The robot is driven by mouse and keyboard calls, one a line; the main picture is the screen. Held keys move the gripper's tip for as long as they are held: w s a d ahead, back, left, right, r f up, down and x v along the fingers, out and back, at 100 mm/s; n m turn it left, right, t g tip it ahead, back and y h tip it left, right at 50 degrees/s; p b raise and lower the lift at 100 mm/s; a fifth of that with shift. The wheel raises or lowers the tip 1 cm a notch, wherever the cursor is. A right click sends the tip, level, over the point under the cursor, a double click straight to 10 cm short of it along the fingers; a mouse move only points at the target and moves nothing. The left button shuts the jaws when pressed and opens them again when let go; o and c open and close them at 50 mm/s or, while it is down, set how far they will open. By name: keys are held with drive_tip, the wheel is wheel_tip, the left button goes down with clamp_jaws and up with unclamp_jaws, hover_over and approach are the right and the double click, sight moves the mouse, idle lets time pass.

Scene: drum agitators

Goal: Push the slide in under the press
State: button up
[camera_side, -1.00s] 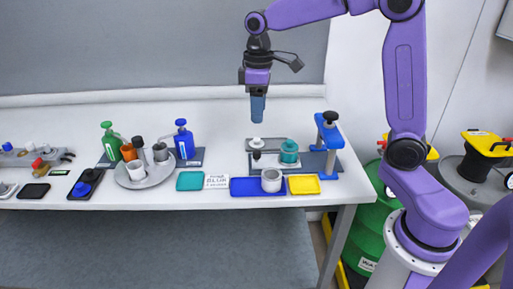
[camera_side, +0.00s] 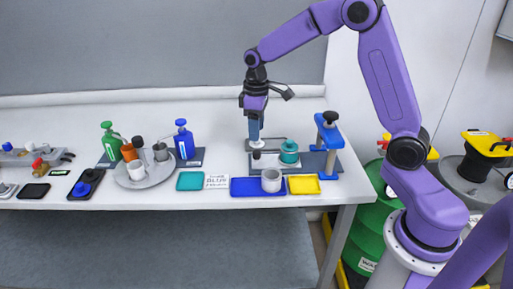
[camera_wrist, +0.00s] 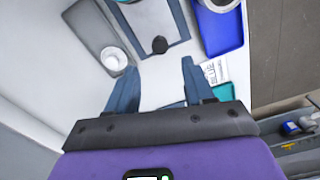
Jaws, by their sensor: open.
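The slide (camera_side: 268,167) is a pale flat plate with a black knob (camera_side: 257,154) at its left end and a teal cup (camera_side: 289,158) towards its right. The press (camera_side: 327,140) is a blue frame with a black top knob, standing right of the cup. My gripper (camera_side: 254,138) points down just above and behind the knob, near a white round piece. In the wrist view, the open fingers (camera_wrist: 158,66) straddle the line to the knob (camera_wrist: 159,45), which stands beyond the tips. The cup is not seen there.
A grey plate with a white round piece (camera_wrist: 113,60) lies beside the slide. In front are a blue tray (camera_side: 240,187) with a pale cup (camera_side: 271,180), a yellow tray (camera_side: 304,185) and a teal pad (camera_side: 190,181). Bottles and a round tray (camera_side: 158,177) stand left.

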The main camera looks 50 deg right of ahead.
sight(257, 151)
wheel_tip(257, 151, down, 8)
drive_tip(key=shift+r, duration=0.25)
clamp_jaws()
